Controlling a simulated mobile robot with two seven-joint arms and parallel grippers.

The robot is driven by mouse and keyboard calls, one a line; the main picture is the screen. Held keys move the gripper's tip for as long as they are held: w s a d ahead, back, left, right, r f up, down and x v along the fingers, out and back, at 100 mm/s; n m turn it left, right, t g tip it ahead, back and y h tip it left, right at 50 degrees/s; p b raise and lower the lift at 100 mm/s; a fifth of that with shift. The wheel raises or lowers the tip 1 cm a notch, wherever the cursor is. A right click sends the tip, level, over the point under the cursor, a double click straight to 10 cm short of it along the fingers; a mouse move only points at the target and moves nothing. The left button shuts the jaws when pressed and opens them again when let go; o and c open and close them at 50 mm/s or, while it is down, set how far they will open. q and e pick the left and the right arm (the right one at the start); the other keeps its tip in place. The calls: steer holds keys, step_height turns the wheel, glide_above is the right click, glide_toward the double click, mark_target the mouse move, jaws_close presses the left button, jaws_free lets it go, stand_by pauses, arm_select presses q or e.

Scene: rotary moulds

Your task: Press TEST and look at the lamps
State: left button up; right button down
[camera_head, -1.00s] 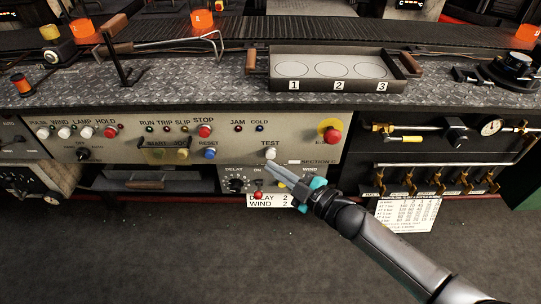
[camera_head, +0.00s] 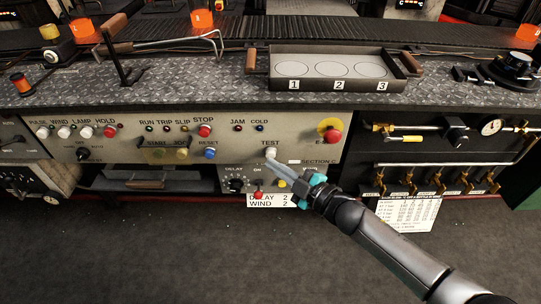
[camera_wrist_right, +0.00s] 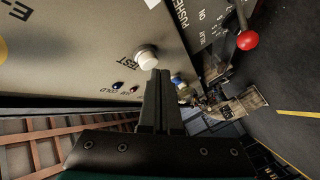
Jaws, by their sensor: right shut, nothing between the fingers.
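The white TEST button (camera_head: 270,152) is on the grey control panel (camera_head: 320,150), and it also shows in the right wrist view (camera_wrist_right: 147,57). My right gripper (camera_head: 273,161) is shut and empty. Its fingertips (camera_wrist_right: 157,76) are at the lower edge of the button; I cannot tell whether they touch it or whether it is pushed in. The RUN lamp (camera_head: 150,129), TRIP lamp (camera_head: 167,129), SLIP lamp (camera_head: 185,129), JAM lamp (camera_head: 239,129) and COLD lamp (camera_head: 260,129) look dark, with no clear glow. My left gripper is out of view.
A red emergency-stop knob (camera_head: 333,136) on a yellow disc is to the right of TEST. A red-knobbed lever (camera_head: 258,195) sits below, near the DELAY dial (camera_head: 236,185). The STOP button (camera_head: 204,131) and RESET button (camera_head: 210,153) are to the left. A tray (camera_head: 330,85) stands above.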

stand_by(0.4)
steer(key=shift+w, duration=0.5)
stand_by(1.9)
steer(key=shift+s+p, duration=0.35)
steer(key=shift+s, duration=0.55)
